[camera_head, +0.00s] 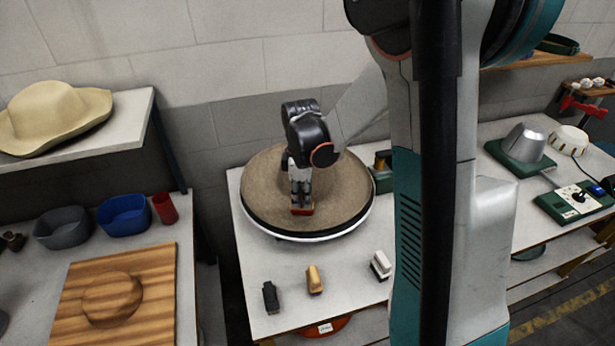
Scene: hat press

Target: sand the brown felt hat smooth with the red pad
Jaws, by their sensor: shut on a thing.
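The brown felt hat (265,185) lies on a round, white-rimmed stand in the middle of the table, its broad surface facing up. The red pad (302,211) is at the near part of the hat, low against the felt; I cannot tell whether it touches. My gripper (301,200) points down and is shut on the red pad. My gripper and wrist hide the middle of the hat.
A black block (270,297), a tan block (314,280) and a white block (380,265) stand along the near table. A wooden board (120,300) and bowls (125,215) are at left. A straw hat (50,118) lies on the shelf.

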